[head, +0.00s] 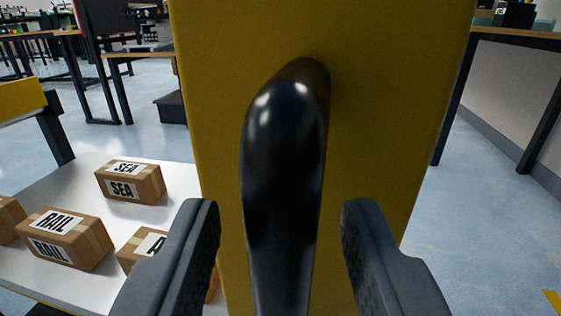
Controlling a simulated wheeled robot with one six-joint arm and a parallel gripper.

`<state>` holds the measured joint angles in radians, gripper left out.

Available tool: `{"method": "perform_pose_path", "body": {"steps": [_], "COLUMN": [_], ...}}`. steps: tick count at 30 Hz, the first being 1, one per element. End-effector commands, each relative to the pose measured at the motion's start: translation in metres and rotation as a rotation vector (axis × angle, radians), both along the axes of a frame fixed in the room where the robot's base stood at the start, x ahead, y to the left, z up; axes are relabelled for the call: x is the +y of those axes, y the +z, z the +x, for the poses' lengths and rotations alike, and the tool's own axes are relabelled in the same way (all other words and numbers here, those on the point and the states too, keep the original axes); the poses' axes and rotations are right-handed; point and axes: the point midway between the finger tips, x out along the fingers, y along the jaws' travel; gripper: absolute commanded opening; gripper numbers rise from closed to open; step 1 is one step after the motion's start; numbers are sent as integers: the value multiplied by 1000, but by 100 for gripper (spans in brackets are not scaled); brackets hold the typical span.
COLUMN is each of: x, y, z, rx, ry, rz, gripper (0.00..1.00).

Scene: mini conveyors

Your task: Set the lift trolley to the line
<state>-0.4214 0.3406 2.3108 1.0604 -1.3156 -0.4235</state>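A yellow upright panel (390,110) fills the middle of the head view; it appears to be part of the lift trolley. A black curved handle (285,160) stands out from it and runs down out of the picture. My gripper (281,225) is open, with one grey finger on each side of the handle and a visible gap to it on both sides. Whether the fingers reach the handle in depth I cannot tell. The line is not clearly in view; only a piece of yellow floor marking (553,300) shows at the lower right edge.
A white surface (85,175) at the left carries several cardboard boxes labelled SEA (130,182) and RAIL (65,238); one box is partly behind my left finger. A yellow-edged frame (20,100) stands beyond. Desks stand behind on both sides. Blue floor at right (470,230) is clear.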

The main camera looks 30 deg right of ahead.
Motion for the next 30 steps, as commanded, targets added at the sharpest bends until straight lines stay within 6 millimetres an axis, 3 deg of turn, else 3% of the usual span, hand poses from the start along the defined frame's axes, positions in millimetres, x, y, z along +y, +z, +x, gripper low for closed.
{"method": "perform_pose_path", "body": {"steps": [6,14,15,21,30], "x": [-8,-8,-8,-8,-11], "y": [0,0,0,0,0], "z": [12,13,13,13,15], "rx": [0,0,0,0,0], "ry": [0,0,0,0,-1], "rz": [0,0,0,0,0], "gripper": [39,39,37,0,0]}}
